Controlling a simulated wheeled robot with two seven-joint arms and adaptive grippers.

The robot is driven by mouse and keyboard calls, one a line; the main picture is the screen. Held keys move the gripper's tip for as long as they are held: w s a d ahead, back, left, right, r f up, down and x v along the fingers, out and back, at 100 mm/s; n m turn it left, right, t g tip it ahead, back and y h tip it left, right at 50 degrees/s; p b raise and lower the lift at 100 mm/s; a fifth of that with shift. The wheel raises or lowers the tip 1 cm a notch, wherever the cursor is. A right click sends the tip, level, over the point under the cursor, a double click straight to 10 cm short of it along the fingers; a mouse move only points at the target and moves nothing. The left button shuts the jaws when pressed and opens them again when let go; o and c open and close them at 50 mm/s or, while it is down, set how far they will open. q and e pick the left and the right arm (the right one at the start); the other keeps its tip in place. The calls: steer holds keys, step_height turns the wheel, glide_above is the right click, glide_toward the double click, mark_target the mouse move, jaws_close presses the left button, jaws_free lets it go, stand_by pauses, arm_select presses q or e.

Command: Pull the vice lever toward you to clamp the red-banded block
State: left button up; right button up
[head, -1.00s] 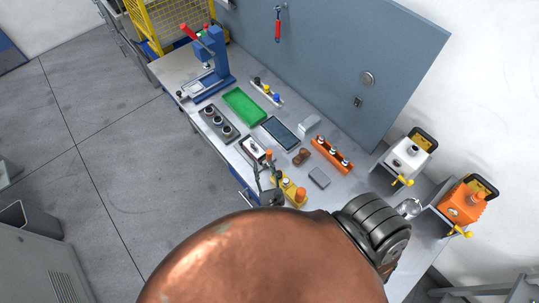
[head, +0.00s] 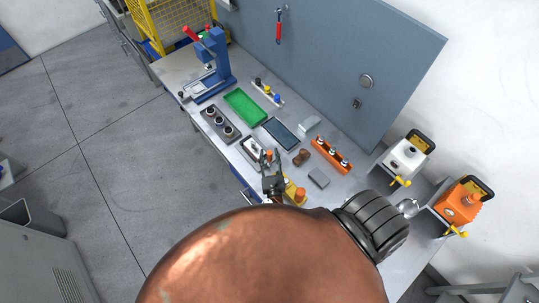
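The vice (head: 249,153) sits near the front edge of the bench, a small dark fixture with a pale top. Its lever (head: 269,154) shows as an orange-red knob at its right side. My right gripper (head: 270,156) reaches up from below, its two dark fingers spread with the knob between them. I cannot tell whether the fingers touch it. The red-banded block cannot be made out; something pale lies in the vice, too small to tell. My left gripper is not in view.
A yellow fixture (head: 294,193) stands close to the right of my gripper. Behind are a dark tray (head: 281,133), a green tray (head: 244,107) and an orange rack (head: 331,155). A blue press (head: 214,62) stands at the far left. My copper-coloured arm hides the front of the bench.

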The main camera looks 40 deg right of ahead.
steer(key=shift+c, duration=0.7)
jaws_close()
